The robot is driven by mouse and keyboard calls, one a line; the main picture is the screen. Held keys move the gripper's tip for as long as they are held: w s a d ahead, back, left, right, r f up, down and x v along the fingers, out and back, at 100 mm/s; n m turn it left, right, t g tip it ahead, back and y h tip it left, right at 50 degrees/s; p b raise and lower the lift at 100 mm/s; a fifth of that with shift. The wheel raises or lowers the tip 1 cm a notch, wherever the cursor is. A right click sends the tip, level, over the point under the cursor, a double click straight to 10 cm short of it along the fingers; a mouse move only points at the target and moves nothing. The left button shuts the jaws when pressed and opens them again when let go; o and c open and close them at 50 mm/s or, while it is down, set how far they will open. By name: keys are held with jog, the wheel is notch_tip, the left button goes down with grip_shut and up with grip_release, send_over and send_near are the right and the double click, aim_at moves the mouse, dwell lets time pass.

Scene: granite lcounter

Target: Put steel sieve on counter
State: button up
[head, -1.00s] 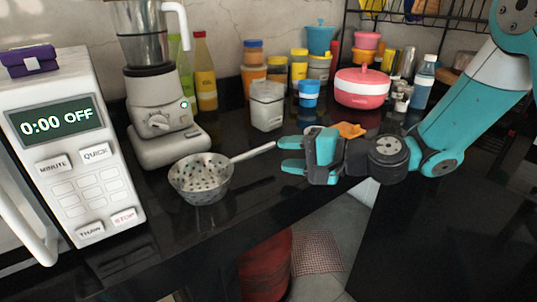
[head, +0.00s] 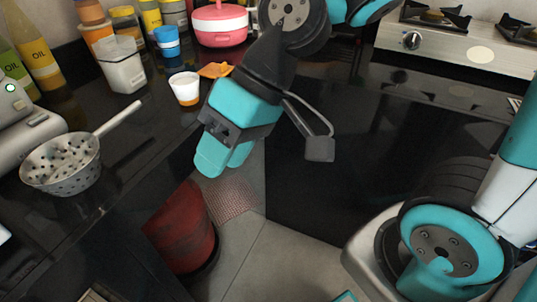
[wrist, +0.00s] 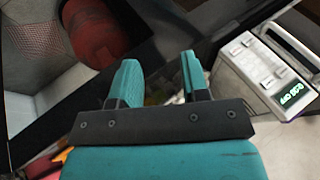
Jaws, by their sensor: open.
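The steel sieve (head: 66,166) stands upright on the black counter (head: 150,140) at the left in the head view. It is a perforated bowl, and its long handle points up and to the right. My gripper (head: 220,160) is to the right of the sieve, past the counter's front edge, with its fingers pointing down. It is open and empty, clear of the sieve. In the wrist view the two teal fingers (wrist: 158,82) stand apart with nothing gripped. I cannot make out the sieve in that view.
A white and orange cup (head: 185,88), a white canister (head: 121,65) and oil bottles (head: 33,50) stand behind the sieve. A red bin (head: 182,228) is on the floor below my gripper. A stove (head: 450,45) is at the back right.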

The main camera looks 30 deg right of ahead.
jog(key=s+d+n+h, duration=0.1)
jog(key=s+d+h, duration=0.1)
jog(key=s+d, duration=0.2)
jog(key=shift+s+r+h, duration=0.3)
jog(key=shift+s+r, duration=0.05)
